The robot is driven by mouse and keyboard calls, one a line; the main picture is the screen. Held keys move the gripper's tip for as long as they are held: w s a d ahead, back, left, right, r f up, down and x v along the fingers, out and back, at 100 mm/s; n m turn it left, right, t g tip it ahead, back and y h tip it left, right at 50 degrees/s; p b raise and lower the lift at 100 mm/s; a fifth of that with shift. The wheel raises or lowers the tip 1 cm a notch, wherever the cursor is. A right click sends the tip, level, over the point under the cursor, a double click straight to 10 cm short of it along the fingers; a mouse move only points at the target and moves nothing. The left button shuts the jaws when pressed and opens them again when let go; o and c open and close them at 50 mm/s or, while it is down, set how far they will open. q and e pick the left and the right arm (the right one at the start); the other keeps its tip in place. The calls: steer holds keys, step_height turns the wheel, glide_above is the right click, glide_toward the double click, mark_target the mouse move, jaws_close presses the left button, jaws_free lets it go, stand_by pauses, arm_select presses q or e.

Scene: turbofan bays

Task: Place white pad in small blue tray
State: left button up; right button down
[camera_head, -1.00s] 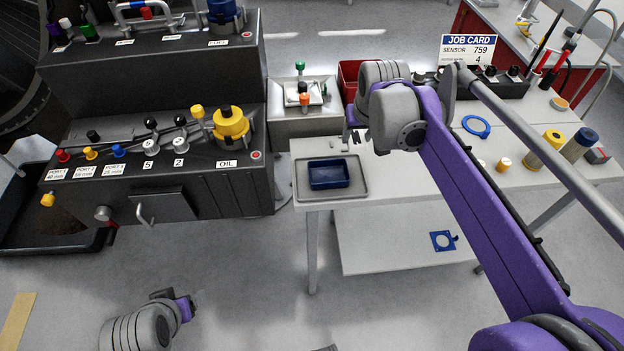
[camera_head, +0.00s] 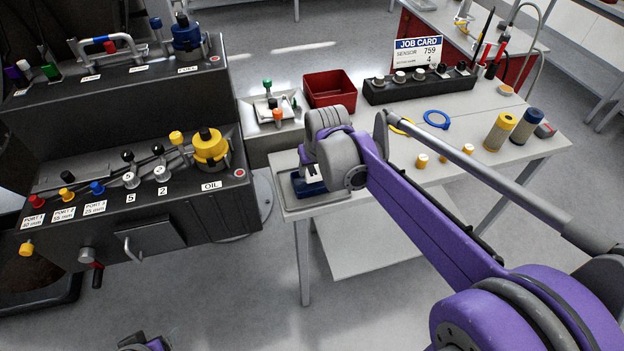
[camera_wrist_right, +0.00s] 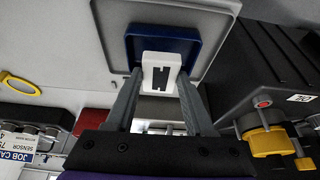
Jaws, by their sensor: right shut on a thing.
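The white pad (camera_wrist_right: 148,84) shows in the right wrist view as a small white block with a dark slot-like marking. It sits between the two fingers of my right gripper (camera_wrist_right: 160,74), which is shut on it. The small blue tray (camera_wrist_right: 191,38) lies behind the pad in that view, and the pad overlaps its inside. I cannot tell whether the pad touches the tray floor. In the head view my right gripper (camera_head: 308,174) is over the blue tray (camera_head: 309,189), hiding much of it and the pad. My left gripper's fingers do not show.
A red bin (camera_head: 330,90), a blue ring (camera_head: 436,119) and yellow caps (camera_head: 422,160) are farther back and right. The dark console (camera_head: 190,215) stands close on the left.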

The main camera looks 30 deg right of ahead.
mark_target(314, 175)
steer(key=shift+f, duration=2.15)
steer(key=shift+f, duration=0.1)
steer(key=c, duration=0.7)
jaws_free()
steer(key=shift+f+b, duration=0.15)
steer(key=shift+b, duration=0.15)
steer(key=o, duration=0.4)
steer(key=shift+r, duration=0.3)
steer(key=shift+s+a+r, duration=0.1)
steer(key=shift+r, duration=0.25)
steer(key=d+p+v, duration=0.1)
steer(key=v, duration=0.9)
steer(key=s+a+f+n, duration=0.1)
steer(key=s+a+f, duration=0.2)
steer(key=s, duration=0.2)
steer(key=s+a+f+t, duration=0.1)
steer(key=s+a+f, duration=0.2)
steer(key=s+f, duration=0.1)
steer(key=s+a+f+n+y, duration=0.1)
steer(key=s+a+f, duration=0.2)
steer(key=s, duration=0.3)
steer(key=shift+s+a+f+n, duration=0.1)
steer(key=shift+a+f+n, duration=0.2)
steer(key=shift+a, duration=0.25)
